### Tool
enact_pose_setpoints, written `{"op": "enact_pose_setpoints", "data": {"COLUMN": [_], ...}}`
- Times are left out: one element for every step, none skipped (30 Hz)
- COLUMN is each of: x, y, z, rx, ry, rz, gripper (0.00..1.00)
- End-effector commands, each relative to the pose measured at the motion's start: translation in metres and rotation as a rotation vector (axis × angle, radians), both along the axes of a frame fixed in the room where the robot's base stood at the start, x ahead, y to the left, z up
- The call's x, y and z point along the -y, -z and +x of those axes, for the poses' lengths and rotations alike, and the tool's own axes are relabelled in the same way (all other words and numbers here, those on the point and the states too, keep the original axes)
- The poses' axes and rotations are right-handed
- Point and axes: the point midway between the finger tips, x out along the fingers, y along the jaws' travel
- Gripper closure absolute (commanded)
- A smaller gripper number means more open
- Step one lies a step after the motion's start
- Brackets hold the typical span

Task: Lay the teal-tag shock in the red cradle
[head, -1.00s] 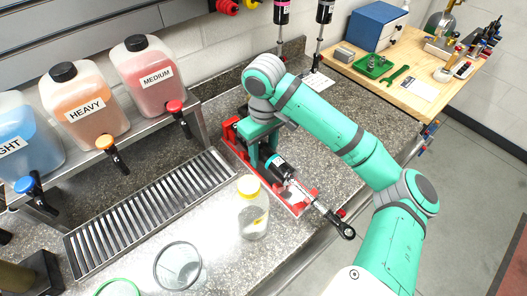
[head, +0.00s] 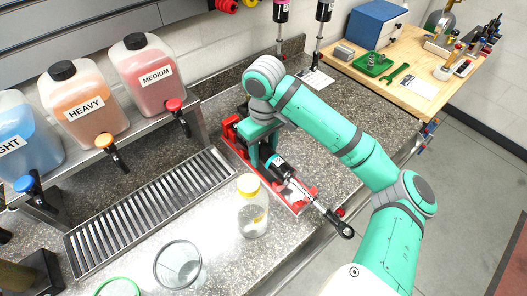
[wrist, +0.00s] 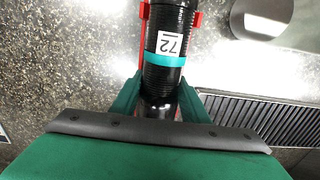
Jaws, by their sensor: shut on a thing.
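The teal-tag shock (head: 279,167) has a black body, a silver shaft and an eye end reaching past the bench's front edge. In the wrist view its threaded body (wrist: 166,58) shows a teal band and a white "72" label. My gripper (head: 266,153) is shut on the shock's body; its green fingers flank the body in the wrist view (wrist: 158,103). The red cradle (head: 230,133) lies under and along the shock, and red prongs stand on both sides of the body in the wrist view. I cannot tell whether the shock rests fully on it.
A yellow-capped bottle (head: 252,208) stands close to the left of the cradle. A glass beaker (head: 178,266) is nearer. A drain grate (head: 150,212) and fluid jugs (head: 93,100) are at left. Two upright shocks (head: 320,30) stand at the back. A wooden bench (head: 440,62) is at right.

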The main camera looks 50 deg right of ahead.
Motion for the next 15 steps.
{"op": "enact_pose_setpoints", "data": {"x": [0.0003, 0.0003, 0.0003, 0.0002, 0.0001, -0.0002, -0.0004, -0.0006, -0.0006, -0.0006, -0.0006, -0.0006, -0.0006, -0.0006, -0.0005], "y": [-0.0010, -0.0010, -0.0010, -0.0011, -0.0012, -0.0015, -0.0016, -0.0016, -0.0016, -0.0016, -0.0016, -0.0016, -0.0016, -0.0016, -0.0015], "z": [0.0000, 0.0000, 0.0000, 0.0000, 0.0000, -0.0001, -0.0001, -0.0001, -0.0002, -0.0002, -0.0002, -0.0002, -0.0002, -0.0001, -0.0001], "rx": [0.001, 0.001, 0.001, 0.000, -0.001, -0.002, -0.004, -0.004, -0.005, -0.005, -0.005, -0.004, -0.004, -0.004, -0.004], "ry": [0.000, 0.000, 0.000, 0.000, 0.000, -0.001, -0.001, -0.001, -0.001, -0.001, -0.001, -0.001, -0.001, -0.001, -0.001], "rz": [-0.001, -0.001, -0.001, -0.001, -0.001, 0.000, 0.001, 0.001, 0.002, 0.002, 0.002, 0.001, 0.001, 0.001, 0.001], "gripper": [1.00, 1.00, 1.00, 1.00, 1.00, 1.00, 1.00, 1.00, 1.00, 1.00, 1.00, 1.00, 0.52, 0.45, 0.37]}}
